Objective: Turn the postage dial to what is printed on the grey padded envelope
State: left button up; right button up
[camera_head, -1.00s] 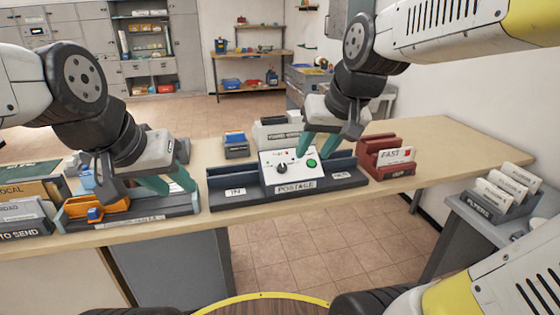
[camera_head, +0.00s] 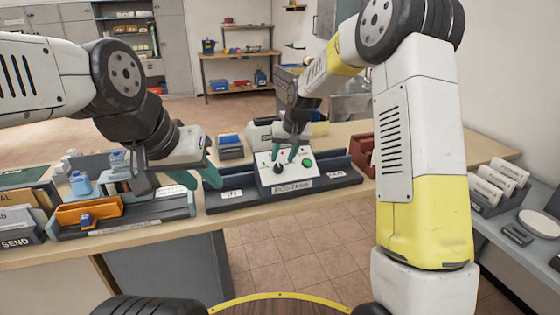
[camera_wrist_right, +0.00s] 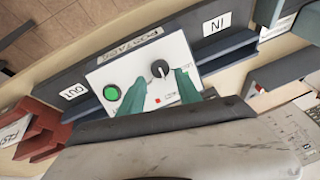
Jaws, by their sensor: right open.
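The white postage machine (camera_head: 287,180) stands in a dark tray on the bench. Its black dial (camera_head: 278,169) has a light pointer line; the dial also shows in the right wrist view (camera_wrist_right: 160,69), where its setting is too small to read. A green button (camera_head: 307,162) sits beside it. My right gripper (camera_head: 285,157) is open over the machine's face, its teal fingertips either side of the dial in the right wrist view (camera_wrist_right: 162,85); contact cannot be told. My left gripper (camera_head: 197,178) is open and empty left of the machine.
A red rack (camera_head: 363,150) is right of the machine, partly behind my arm. Card holders (camera_head: 485,200) stand on the right side table.

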aim_at(279, 166)
jog(key=x, duration=0.4)
jog(key=shift+w+a+f, duration=0.1)
jog(key=shift+w+f, duration=0.05)
jog(key=shift+f, duration=0.2)
jog(key=shift+c, duration=0.2)
grip_shut()
